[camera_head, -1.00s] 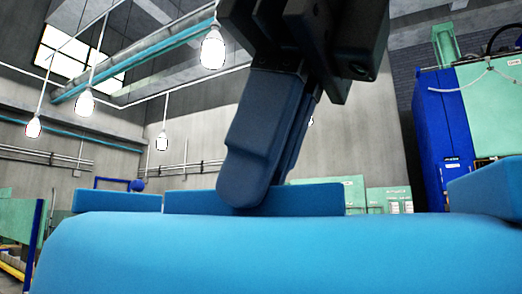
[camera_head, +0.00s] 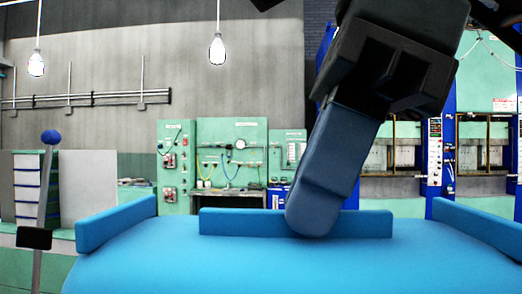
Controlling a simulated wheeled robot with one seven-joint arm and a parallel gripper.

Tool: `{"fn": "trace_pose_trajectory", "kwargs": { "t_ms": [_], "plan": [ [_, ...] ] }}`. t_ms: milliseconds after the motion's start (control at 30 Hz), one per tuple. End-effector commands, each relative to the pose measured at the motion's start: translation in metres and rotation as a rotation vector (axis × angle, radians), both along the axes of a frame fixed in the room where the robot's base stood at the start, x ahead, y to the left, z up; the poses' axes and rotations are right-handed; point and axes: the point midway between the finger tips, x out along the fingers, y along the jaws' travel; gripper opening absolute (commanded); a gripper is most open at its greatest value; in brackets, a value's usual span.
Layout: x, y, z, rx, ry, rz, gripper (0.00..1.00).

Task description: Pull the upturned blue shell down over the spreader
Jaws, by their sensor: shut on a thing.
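The blue shell (camera_head: 200,262) fills the bottom of the head view as a wide, smooth, light-blue surface. Low upright strips stand along its left, far and right edges. My gripper (camera_head: 310,222) reaches down from the upper right, its dark fingers tilted. The fingers are shut on the far strip (camera_head: 250,222), near its middle. One finger covers part of the strip, so the exact grip is hidden. I cannot make out the spreader; the shell's underside is out of sight.
A green panel (camera_head: 225,150) with gauges and hoses stands behind. Blue-framed presses (camera_head: 436,150) stand at the right. At the left is a post with a blue ball (camera_head: 50,137) on top. Lamps (camera_head: 217,50) hang overhead.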

Motion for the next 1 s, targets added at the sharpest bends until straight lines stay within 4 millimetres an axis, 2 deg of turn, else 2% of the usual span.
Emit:
{"fn": "trace_pose_trajectory", "kwargs": {
  "t_ms": [167, 1000],
  "plan": [
    [0.0, 0.0, -0.016, 0.001, 0.001, -0.001, 0.0],
    [0.0, 0.0, -0.124, 0.001, 0.001, -0.001, 0.0]
  ]
}}
